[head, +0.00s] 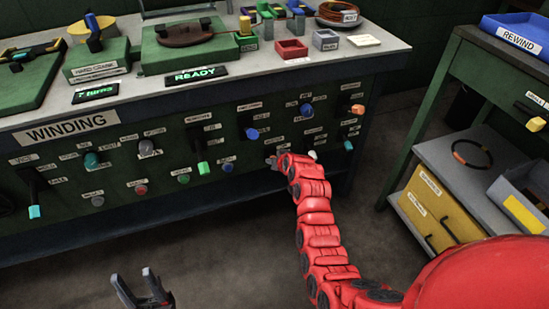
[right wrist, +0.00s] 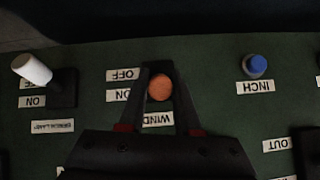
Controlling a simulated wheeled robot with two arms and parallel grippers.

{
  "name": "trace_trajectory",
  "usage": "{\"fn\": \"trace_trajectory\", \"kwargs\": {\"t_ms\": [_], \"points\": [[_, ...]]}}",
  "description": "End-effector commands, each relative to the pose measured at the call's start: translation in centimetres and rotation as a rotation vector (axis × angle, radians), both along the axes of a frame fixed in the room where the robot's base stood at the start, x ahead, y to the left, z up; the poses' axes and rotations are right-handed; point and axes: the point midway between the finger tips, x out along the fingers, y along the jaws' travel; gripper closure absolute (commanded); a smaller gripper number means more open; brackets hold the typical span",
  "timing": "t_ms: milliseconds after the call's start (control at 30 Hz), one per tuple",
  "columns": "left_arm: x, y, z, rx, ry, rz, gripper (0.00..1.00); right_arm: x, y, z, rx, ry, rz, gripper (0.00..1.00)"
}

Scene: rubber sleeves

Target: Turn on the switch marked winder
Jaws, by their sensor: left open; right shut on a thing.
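In the right wrist view, which shows the panel upside down, my right gripper (right wrist: 160,92) is shut on the round orange-brown tip of a lever switch (right wrist: 159,78). The switch has a dark base, OFF and ON labels beside it, and a label (right wrist: 157,119) reading "WIND", its end hidden by a finger. The knob sits near the ON label's level; the lever's exact tilt is hard to tell. In the head view, my red right arm reaches the winding bench's front panel, its gripper (head: 275,160) small and partly hidden. My left gripper (head: 142,288) is open and empty, low over the floor.
A white-tipped lever (right wrist: 33,69) and a blue INCH button (right wrist: 255,66) flank the switch. The bench panel (head: 120,160) carries several other levers and buttons. A green READY display (head: 196,75) is on the bench top. A green cart with a blue REWIND tray (head: 515,37) stands right.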

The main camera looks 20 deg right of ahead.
Motion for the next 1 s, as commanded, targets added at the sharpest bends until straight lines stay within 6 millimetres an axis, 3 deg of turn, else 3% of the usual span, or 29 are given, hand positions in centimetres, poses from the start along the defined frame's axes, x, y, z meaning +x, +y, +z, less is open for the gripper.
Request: {"fn": "trace_trajectory", "kwargs": {"t_ms": [367, 400, 533, 1000], "points": [[0.0, 0.0, 0.05, 0.0, 0.0, 0.0, 0.5, 0.06, -0.09, 0.09, -0.001, 0.001, -0.001, 1.0], [0.0, 0.0, 0.05, 0.0, 0.0, 0.0, 0.5, 0.06, -0.07, 0.09, -0.001, 0.001, -0.001, 0.6], [0.0, 0.0, 0.05, 0.0, 0.0, 0.0, 0.5, 0.05, -0.06, 0.07, -0.001, 0.001, -0.001, 0.37], [0.0, -0.01, 0.31, 0.0, 0.0, 0.0, 0.5, -0.65, -0.1, 0.83, -0.001, -0.001, -0.001, 0.37]]}}
